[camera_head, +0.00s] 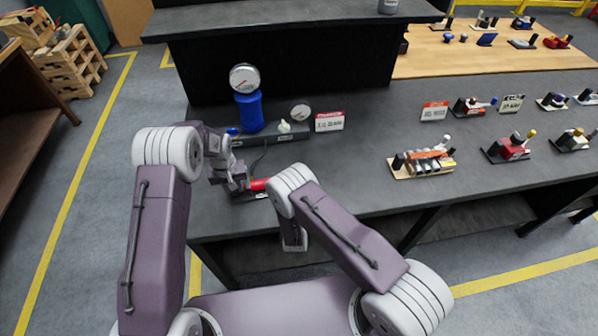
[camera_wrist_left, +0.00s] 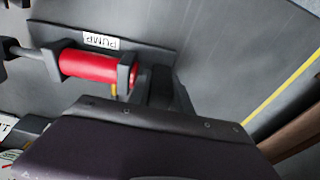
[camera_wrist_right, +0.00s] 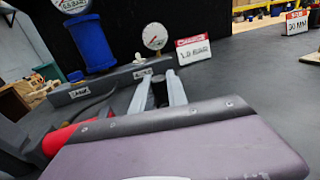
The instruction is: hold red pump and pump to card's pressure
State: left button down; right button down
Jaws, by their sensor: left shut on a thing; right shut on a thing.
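The red pump (camera_head: 258,184) lies on the dark bench; its label reads PUMP in the left wrist view (camera_wrist_left: 90,66). My left gripper (camera_head: 238,182) is shut at the pump's left end; what lies between its fingers (camera_wrist_left: 160,85) is partly hidden. My right gripper (camera_wrist_right: 160,88) is shut on a dark upright piece, seemingly the pump's handle, beside the red barrel (camera_wrist_right: 62,142). In the head view my right arm hides it. A blue tank (camera_head: 249,111) carries a round gauge (camera_head: 244,77). A smaller gauge (camera_head: 300,112) stands beside it. The red-and-white pressure card (camera_head: 329,121) stands right of them.
A pale green valve knob (camera_head: 284,126) sits on the tank's base bar. Further right stand a block of cylinders (camera_head: 422,162), a red device (camera_head: 509,147) and more cards (camera_head: 434,111). The bench between the pressure card and these is clear.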

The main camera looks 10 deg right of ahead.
dwell(0.3)
jog(key=shift+s+a, duration=0.1)
jog(key=shift+a, duration=1.3)
jog(key=c, duration=1.3)
grip_release()
jog(key=v, duration=1.2)
jog(key=shift+s+d, duration=0.1)
